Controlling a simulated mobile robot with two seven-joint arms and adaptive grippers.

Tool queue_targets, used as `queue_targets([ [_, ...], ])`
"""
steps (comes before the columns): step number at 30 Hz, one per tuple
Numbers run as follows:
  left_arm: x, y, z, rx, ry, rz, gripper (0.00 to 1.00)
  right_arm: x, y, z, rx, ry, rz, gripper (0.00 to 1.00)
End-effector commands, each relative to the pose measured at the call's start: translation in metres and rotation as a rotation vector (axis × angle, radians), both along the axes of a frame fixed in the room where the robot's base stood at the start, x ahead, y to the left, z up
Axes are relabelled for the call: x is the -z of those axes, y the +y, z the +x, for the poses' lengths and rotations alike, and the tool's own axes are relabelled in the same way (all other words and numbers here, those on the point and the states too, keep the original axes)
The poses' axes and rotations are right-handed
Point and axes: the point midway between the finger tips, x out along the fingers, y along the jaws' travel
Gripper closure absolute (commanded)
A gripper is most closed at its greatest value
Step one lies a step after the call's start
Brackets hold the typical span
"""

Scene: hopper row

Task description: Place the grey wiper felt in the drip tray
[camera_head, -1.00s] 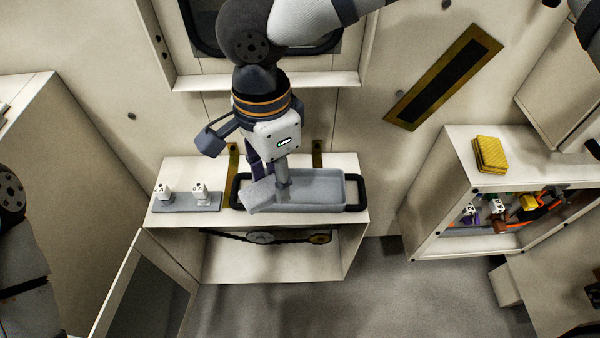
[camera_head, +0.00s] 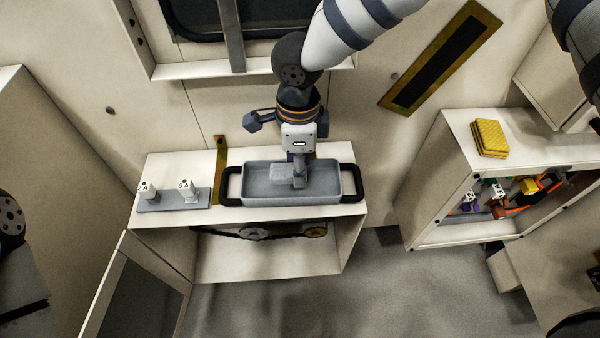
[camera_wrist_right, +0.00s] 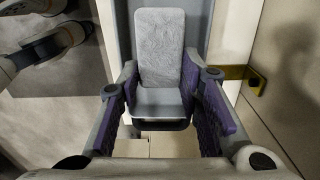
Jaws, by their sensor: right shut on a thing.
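The grey wiper felt (camera_head: 282,181) is a flat grey pad, seen inside the outline of the drip tray (camera_head: 320,200). The tray is grey with black end handles and sits on a cream bench. My right gripper (camera_head: 299,168) points down over the tray, shut on the felt. In the right wrist view the felt (camera_wrist_right: 158,52) shows its textured face and a plain grey block, between the purple finger pads of the gripper (camera_wrist_right: 160,112). I cannot tell whether the felt touches the tray floor. My left gripper is out of view.
A grey plate (camera_head: 172,202) with two white labelled blocks stands left of the tray. A brass bracket (camera_head: 220,165) rises behind the tray's left end. A chain and gears (camera_head: 253,234) sit below the bench top. A yellow pad stack (camera_head: 489,138) lies on the right cabinet.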

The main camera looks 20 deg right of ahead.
Motion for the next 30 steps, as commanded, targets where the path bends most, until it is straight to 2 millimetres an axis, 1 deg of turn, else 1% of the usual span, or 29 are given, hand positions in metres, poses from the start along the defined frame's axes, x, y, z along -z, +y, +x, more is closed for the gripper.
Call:
queue_targets([
  [1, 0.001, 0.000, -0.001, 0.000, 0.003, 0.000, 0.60, 0.007, -0.005, 0.001, 0.002, 0.003, -0.001, 0.91],
  [4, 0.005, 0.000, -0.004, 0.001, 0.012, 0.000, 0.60, 0.029, -0.005, 0.000, -0.001, 0.006, -0.002, 0.91],
  [6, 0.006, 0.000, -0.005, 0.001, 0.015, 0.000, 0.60, 0.037, -0.005, 0.001, 0.000, 0.003, -0.001, 0.91],
  [12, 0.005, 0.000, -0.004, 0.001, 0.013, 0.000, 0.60, 0.035, -0.004, 0.001, 0.001, -0.001, 0.000, 0.91],
  [16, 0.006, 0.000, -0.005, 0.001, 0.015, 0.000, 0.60, 0.039, -0.004, 0.001, 0.000, 0.001, -0.001, 0.91],
  [17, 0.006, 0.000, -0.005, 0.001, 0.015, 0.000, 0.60, 0.039, -0.004, 0.001, 0.000, 0.000, -0.001, 0.63],
  [18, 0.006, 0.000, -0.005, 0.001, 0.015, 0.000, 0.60, 0.039, -0.004, 0.001, 0.000, 0.000, -0.001, 0.59],
  [26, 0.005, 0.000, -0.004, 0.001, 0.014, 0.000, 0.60, 0.038, -0.004, 0.001, 0.000, 0.000, -0.001, 0.59],
  [29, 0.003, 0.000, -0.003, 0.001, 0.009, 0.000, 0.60, 0.027, -0.004, 0.002, 0.001, -0.003, 0.000, 0.59],
  [30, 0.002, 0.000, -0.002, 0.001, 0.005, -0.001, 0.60, 0.019, -0.004, 0.002, 0.002, -0.004, 0.001, 0.59],
])
